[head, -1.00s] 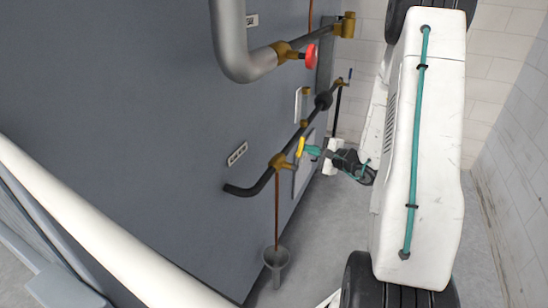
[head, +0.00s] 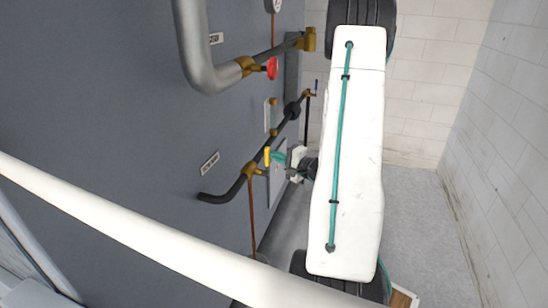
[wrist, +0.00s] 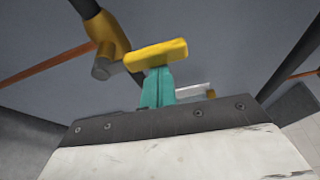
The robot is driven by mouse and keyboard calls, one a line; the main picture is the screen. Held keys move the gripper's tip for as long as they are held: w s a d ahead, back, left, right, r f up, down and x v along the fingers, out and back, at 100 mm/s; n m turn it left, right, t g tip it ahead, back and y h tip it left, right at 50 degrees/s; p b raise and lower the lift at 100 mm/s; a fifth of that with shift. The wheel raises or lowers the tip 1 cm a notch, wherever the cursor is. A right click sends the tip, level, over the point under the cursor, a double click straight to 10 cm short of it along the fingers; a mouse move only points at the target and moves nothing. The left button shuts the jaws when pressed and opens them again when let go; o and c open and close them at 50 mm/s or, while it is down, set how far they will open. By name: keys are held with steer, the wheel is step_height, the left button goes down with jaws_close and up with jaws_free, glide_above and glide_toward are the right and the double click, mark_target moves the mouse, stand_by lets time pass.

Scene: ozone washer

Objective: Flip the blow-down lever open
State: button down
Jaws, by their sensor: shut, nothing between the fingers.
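The blow-down lever is a short yellow handle (head: 267,156) on a brass valve (head: 252,170) in a dark pipe along the grey wall. My gripper (head: 277,158) is at the lever, its teal fingers shut with nothing between them. In the wrist view the yellow lever (wrist: 157,55) crosses just beyond the shut teal fingertips (wrist: 156,74), with the brass valve (wrist: 112,42) on its left. The fingertips meet or nearly meet the lever's side; I cannot tell whether they touch. My white arm hides part of the wrist in the head view.
A red knob (head: 272,68) on a brass valve sits higher on the wall, beside a thick grey pipe (head: 190,50). A white rail (head: 120,220) crosses the foreground. A white brick wall (head: 430,100) stands behind. Open grey floor (head: 425,230) lies to the right.

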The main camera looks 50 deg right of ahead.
stand_by(0.3)
steer(key=w+d, duration=0.2)
steer(key=d, duration=0.2)
steer(key=s, duration=1)
steer(key=shift+s, duration=0.35)
steer(key=shift+a, duration=0.1)
